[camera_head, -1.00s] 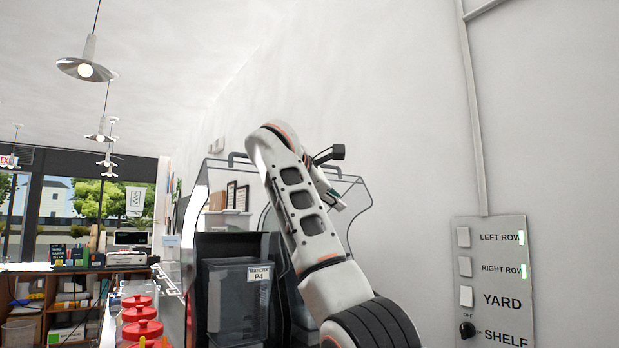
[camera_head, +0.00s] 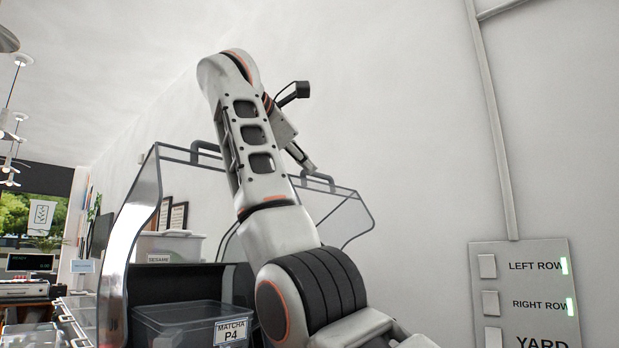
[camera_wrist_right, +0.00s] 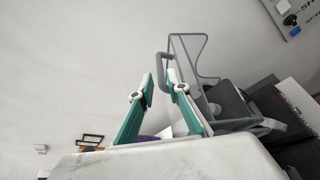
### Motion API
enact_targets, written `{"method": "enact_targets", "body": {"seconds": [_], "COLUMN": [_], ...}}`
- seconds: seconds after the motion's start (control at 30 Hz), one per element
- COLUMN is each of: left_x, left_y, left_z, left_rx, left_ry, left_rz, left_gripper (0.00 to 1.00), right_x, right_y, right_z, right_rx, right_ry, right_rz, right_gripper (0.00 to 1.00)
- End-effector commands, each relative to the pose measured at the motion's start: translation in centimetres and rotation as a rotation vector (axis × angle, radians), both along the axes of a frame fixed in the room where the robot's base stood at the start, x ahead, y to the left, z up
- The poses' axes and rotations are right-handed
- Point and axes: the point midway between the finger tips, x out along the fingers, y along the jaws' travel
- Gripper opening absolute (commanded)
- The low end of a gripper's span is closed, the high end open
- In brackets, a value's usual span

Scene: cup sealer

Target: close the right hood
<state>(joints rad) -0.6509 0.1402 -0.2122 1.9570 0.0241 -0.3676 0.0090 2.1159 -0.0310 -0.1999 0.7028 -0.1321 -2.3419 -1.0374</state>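The right hood (camera_head: 347,212) is a clear, grey-edged cover, raised and tilted beside the wall, with a grey handle (camera_head: 320,178) on its top edge. My right gripper (camera_head: 309,167) is close to this handle. In the right wrist view, the teal fingers of my right gripper (camera_wrist_right: 160,77) stand apart, and the handle (camera_wrist_right: 160,61) shows at the fingertips. I cannot tell whether it touches them or lies between them. My arm hides part of the hood. My left gripper is not in view.
Another clear hood (camera_head: 145,205) with its own handle stands to the left. Below are a bin labelled MATCHA P4 (camera_head: 185,322) and a SESAME bin (camera_head: 172,246). A switch panel (camera_head: 520,290) is on the wall at right. The wall above is clear.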

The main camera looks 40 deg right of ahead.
Motion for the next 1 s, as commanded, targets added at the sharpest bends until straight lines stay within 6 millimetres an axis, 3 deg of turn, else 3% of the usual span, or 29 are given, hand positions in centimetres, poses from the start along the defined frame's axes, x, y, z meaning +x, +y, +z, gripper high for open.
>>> {"method": "enact_targets", "body": {"seconds": [0.4, 0.8, 0.9, 1.0], "left_x": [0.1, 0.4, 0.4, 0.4], "left_y": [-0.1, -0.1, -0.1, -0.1], "left_z": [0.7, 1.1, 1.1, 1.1], "left_rx": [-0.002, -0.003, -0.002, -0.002], "left_ry": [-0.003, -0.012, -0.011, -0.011], "left_rz": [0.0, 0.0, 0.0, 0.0], "left_gripper": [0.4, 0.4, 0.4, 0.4], "right_x": [2.1, 2.4, 2.4, 2.4], "right_y": [-5.4, -6.2, -6.1, -6.1], "right_z": [-1.6, -1.9, -1.9, -1.9], "right_rx": [0.001, 0.0, 0.0, 0.0], "right_ry": [0.003, 0.002, 0.002, 0.002], "right_rz": [-0.002, 0.0, 0.0, 0.0], "right_gripper": [0.16, 0.16, 0.0, 0.0]}}
